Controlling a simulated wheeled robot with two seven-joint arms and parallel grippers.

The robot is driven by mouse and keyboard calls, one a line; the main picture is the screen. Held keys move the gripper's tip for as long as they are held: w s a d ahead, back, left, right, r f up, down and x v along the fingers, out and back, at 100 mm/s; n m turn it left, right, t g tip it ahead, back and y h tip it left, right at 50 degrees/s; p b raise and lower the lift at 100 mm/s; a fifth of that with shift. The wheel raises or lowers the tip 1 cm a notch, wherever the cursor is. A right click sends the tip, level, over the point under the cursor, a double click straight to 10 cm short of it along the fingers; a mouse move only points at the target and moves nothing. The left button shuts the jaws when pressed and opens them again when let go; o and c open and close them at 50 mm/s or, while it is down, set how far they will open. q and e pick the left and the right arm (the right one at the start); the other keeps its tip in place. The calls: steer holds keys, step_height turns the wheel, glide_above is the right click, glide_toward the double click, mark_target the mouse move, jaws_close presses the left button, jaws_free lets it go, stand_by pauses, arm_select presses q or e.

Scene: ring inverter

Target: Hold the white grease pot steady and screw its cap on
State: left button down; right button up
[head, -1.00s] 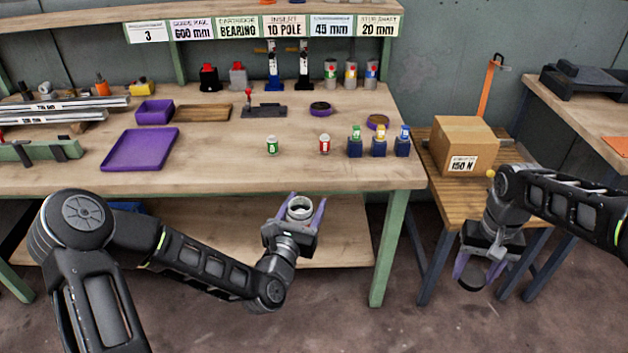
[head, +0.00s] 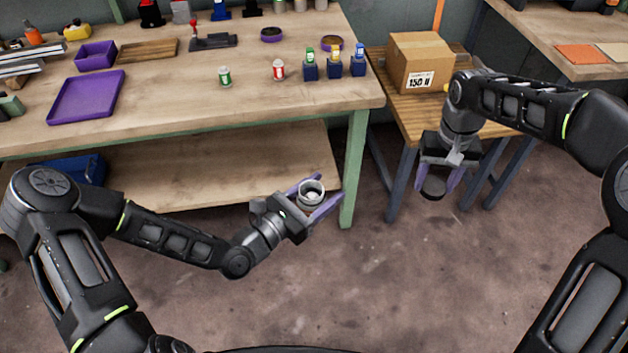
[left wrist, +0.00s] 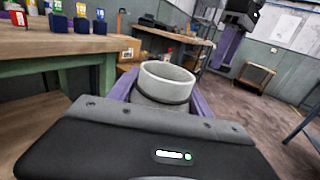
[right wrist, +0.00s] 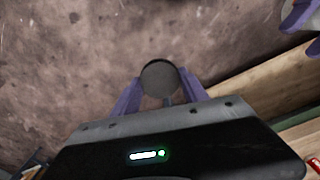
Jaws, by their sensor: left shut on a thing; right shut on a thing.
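The white grease pot (head: 311,192) is upright and open at the top in the head view, held off the floor in front of the workbench. My left gripper (head: 316,197) is shut on it, with purple fingers on both sides. The pot (left wrist: 166,82) also shows between the fingers in the left wrist view. My right gripper (head: 436,186) points down and is shut on a dark round cap (head: 433,187). The cap (right wrist: 160,77) also shows between the fingertips in the right wrist view. The cap is to the right of the pot and apart from it.
The workbench (head: 180,110) is behind the pot, with its lower shelf (head: 200,175) close to my left gripper. A side table with a cardboard box (head: 420,62) stands behind my right gripper. The floor in front (head: 400,270) is clear.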

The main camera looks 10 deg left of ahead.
steer(key=a+r+n, duration=0.2)
steer(key=a, duration=0.6)
steer(key=a+r+n, duration=0.2)
steer(key=a, duration=0.6)
steer(key=n, duration=0.3)
glide_toward(311, 202)
steer(key=w, duration=0.3)
steer(key=shift+s+a+f, duration=0.1)
steer(key=shift+s, duration=0.05)
steer(key=shift+f, duration=0.15)
steer(key=shift+f, duration=1.9)
steer(key=shift+f, duration=0.85)
steer(key=shift+f, duration=0.6)
